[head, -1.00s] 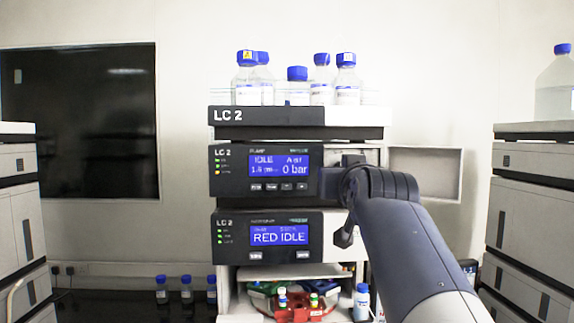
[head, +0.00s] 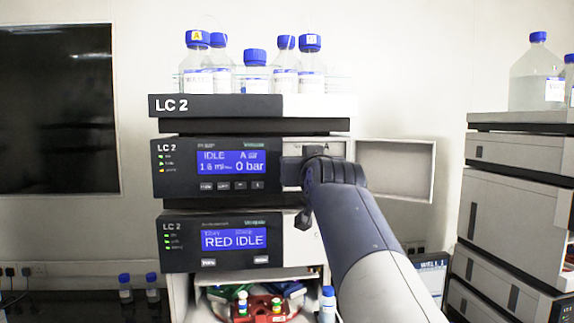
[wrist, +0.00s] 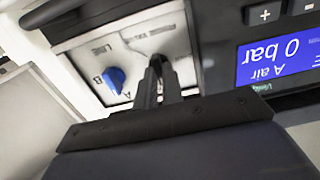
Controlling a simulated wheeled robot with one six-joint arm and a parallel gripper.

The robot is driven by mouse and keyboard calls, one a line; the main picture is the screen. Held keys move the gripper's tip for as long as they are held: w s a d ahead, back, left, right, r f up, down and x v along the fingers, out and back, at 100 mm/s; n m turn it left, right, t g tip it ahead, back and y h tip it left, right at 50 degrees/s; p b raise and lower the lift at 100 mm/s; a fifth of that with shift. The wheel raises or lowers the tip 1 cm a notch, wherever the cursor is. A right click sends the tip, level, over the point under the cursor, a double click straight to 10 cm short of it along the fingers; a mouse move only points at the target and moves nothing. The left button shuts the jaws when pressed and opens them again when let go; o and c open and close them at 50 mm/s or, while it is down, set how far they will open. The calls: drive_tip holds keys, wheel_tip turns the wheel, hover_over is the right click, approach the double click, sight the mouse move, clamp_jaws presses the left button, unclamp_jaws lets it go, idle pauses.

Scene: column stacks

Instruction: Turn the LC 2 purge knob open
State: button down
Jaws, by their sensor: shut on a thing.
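The LC 2 pump unit (head: 205,185) is the middle module of the stack, its blue display reading IDLE and 0 bar. Its recessed valve panel (wrist: 90,55) shows in the wrist view, with a blue knob (wrist: 116,80) beside the letters A and B. My gripper (wrist: 157,65) is shut at the panel, to the right of the blue knob and apart from it. What it grips, apparently the purge knob, is hidden between the fingertips. In the head view my arm covers most of this panel.
A small door (head: 431,172) stands open to the right of the pump. Several blue-capped bottles (head: 255,72) stand on top of the stack. The module below (head: 180,250) reads RED IDLE. Another instrument stack (head: 510,200) stands at the right.

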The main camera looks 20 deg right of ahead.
drive_tip(key=shift+n, duration=0.3)
drive_tip(key=n+b, duration=0.2)
drive_tip(key=shift+f+n+b, duration=0.2)
drive_tip(key=shift+n+b, duration=0.1)
drive_tip(key=shift+w+a+n+b, duration=0.1)
drive_tip(key=shift+n+b, duration=1)
drive_tip(key=shift+n, duration=2.05)
drive_tip(key=shift+a+n+b, duration=0.1)
drive_tip(key=shift+n+b, duration=1)
drive_tip(key=shift+n, duration=2.05)
drive_tip(key=c, duration=1.5)
unclamp_jaws()
drive_tip(key=shift+c, duration=0.2)
